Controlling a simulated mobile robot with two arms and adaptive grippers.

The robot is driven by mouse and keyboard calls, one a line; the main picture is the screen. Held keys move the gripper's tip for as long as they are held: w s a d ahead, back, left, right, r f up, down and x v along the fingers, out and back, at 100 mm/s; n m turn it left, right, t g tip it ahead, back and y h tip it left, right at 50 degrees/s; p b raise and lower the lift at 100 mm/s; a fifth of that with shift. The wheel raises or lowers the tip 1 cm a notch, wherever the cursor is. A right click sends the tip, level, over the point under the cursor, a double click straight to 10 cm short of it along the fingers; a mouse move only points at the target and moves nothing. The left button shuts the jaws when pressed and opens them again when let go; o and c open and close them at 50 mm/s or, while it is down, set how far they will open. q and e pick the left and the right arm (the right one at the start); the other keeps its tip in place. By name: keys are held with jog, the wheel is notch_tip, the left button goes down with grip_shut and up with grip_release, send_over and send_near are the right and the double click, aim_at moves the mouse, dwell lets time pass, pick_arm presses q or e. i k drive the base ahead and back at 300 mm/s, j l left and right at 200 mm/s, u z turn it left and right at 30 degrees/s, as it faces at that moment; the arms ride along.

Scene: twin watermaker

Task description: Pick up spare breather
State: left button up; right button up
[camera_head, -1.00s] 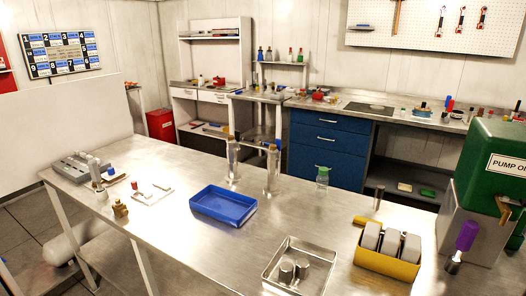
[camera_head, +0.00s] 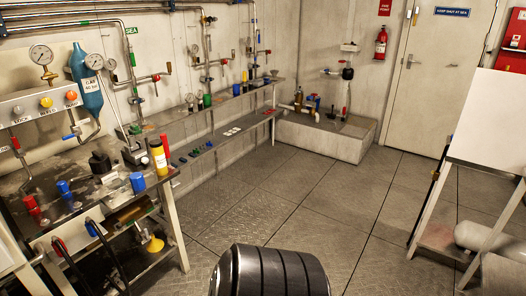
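I cannot pick out a spare breather for certain among the small parts in view. Several small dark, blue and green parts lie on the low wall shelf (camera_head: 205,148). More small fittings stand along the upper wall shelf (camera_head: 225,97). Neither of my grippers shows. A dark ribbed rounded part at the bottom middle looks like a piece of my own arm.
A low plinth (camera_head: 325,137) with piping sits in the far corner. A white board (camera_head: 490,120) stands at right. The middle floor (camera_head: 290,195) is clear.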

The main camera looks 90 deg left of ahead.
aim_at(137, 182)
jog(key=u, duration=3.75)
jog(key=i+l+u, duration=0.15)
jog(key=i, duration=0.2)
jog(key=i+l+u, duration=0.15)
jog(key=i, duration=0.2)
